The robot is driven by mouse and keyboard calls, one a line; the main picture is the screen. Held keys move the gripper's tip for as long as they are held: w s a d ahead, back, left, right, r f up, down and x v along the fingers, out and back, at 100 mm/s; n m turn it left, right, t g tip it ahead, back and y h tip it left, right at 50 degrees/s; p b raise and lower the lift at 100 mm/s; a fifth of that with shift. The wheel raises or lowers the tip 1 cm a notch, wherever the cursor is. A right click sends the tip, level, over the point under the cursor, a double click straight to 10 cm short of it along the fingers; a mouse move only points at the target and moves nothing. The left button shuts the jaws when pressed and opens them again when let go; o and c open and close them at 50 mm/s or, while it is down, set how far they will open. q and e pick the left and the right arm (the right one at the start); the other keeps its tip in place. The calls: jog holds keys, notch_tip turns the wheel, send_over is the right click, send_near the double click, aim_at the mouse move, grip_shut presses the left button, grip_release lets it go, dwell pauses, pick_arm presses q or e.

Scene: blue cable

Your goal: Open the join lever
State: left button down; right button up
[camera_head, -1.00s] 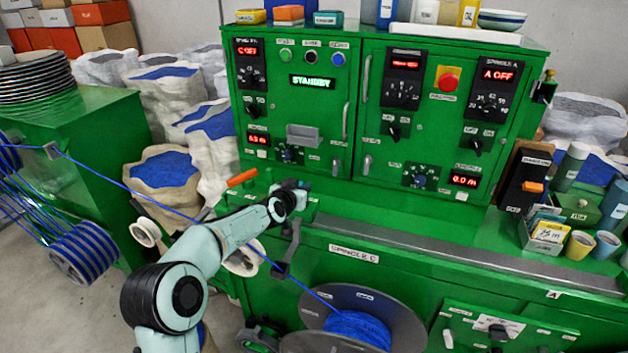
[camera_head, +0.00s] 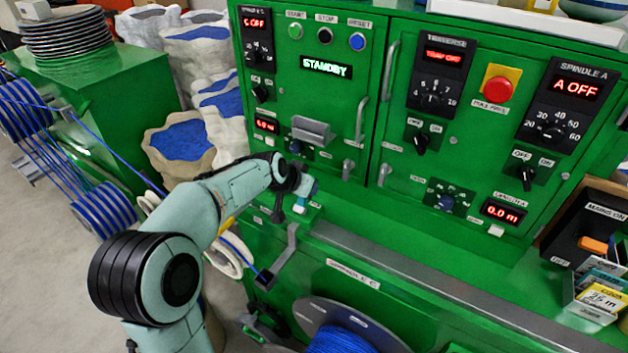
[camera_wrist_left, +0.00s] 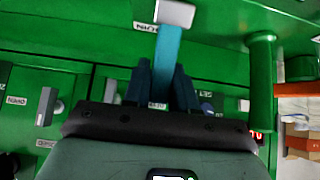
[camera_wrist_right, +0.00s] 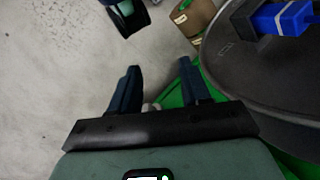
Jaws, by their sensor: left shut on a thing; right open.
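My left gripper (camera_head: 304,192) is over the green machine's front ledge, below the left cabinet. In the left wrist view my left gripper (camera_wrist_left: 163,75) is shut on a flat teal lever (camera_wrist_left: 168,52) with a pale grey block at its end. A small white label, upside down and hard to read, sits beside that end. In the head view the lever is small and mostly hidden by my gripper. My right gripper (camera_wrist_right: 160,75) is open and empty; it shows only in the right wrist view, above the floor beside a dark reel (camera_wrist_right: 265,75).
The green cabinet's display reads STANDBY (camera_head: 326,66). A grey crank-like arm (camera_head: 281,258) hangs in front of the ledge. A reel of blue cable (camera_head: 345,338) is below. Blue cable (camera_head: 120,160) runs from the spools at left behind my left arm. A MAINS switch box (camera_head: 590,225) stands at right.

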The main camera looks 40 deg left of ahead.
dwell(0.4)
pick_arm(q)
jog(key=c, duration=1)
grip_release()
jog(key=v, duration=1.3)
jog(key=shift+r+b, duration=0.2)
jog(key=shift+b, duration=0.25)
